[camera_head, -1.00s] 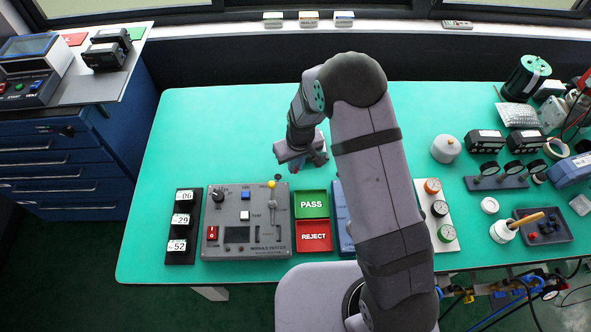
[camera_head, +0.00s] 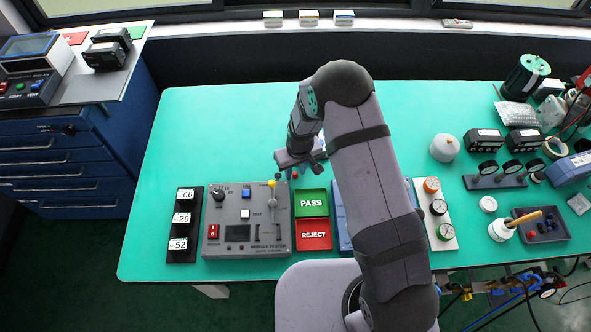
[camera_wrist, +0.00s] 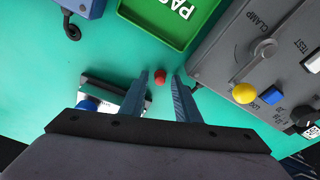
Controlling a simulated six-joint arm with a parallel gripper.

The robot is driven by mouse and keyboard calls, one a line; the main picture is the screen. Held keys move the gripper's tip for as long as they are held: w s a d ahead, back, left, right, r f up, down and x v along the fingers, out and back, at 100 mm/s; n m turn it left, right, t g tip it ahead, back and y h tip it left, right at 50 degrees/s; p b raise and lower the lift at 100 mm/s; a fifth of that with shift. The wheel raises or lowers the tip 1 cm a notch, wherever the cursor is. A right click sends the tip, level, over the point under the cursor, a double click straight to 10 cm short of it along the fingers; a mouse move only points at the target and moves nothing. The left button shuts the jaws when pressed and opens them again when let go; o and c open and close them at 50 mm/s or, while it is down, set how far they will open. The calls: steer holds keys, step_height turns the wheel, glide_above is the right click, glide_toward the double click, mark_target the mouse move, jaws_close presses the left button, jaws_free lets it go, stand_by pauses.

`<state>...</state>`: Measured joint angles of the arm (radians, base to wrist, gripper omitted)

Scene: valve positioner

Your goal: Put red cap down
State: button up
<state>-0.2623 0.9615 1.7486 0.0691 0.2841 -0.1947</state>
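The red cap (camera_wrist: 160,76) is a small round red piece. In the wrist view it lies between my fingertips, with green surface showing on both sides of it. In the head view a small red spot (camera_head: 295,174) shows just below my gripper (camera_head: 299,163), above the PASS tray. My gripper (camera_wrist: 161,80) is open, its two fingers pointing down around the cap without visibly touching it. The cap looks to be at the table surface, but its exact height is hard to tell.
The green PASS tray (camera_wrist: 148,12) and grey module tester (camera_wrist: 235,60) with a yellow-knobbed lever are close by. A dark and white part with a blue knob (camera_wrist: 87,104) sits beside one finger, partly hidden. The table's back left (camera_head: 215,120) is clear.

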steer(key=shift+r, duration=0.1)
steer(key=shift+r, duration=0.2)
step_height(320, 180, up, 12)
steer(key=s+b, duration=0.1)
steer(key=b, duration=0.2)
steer(key=shift+s+d+f, duration=0.15)
steer(key=shift+s+d, duration=0.2)
steer(key=s+d+r+m, duration=0.1)
steer(key=s+d, duration=0.3)
steer(key=s, duration=0.3)
steer(key=s+d+r+m+g, duration=0.1)
steer(key=s+d+r+m, duration=0.1)
steer(key=s+d, duration=0.2)
steer(key=s+d+r+m, duration=0.1)
steer(key=s+d+r, duration=0.1)
steer(key=s, duration=0.7)
steer(key=shift+s+d+r+g+h, duration=0.15)
steer(key=shift+s+d+g+h, duration=0.2)
steer(key=shift+d, duration=0.55)
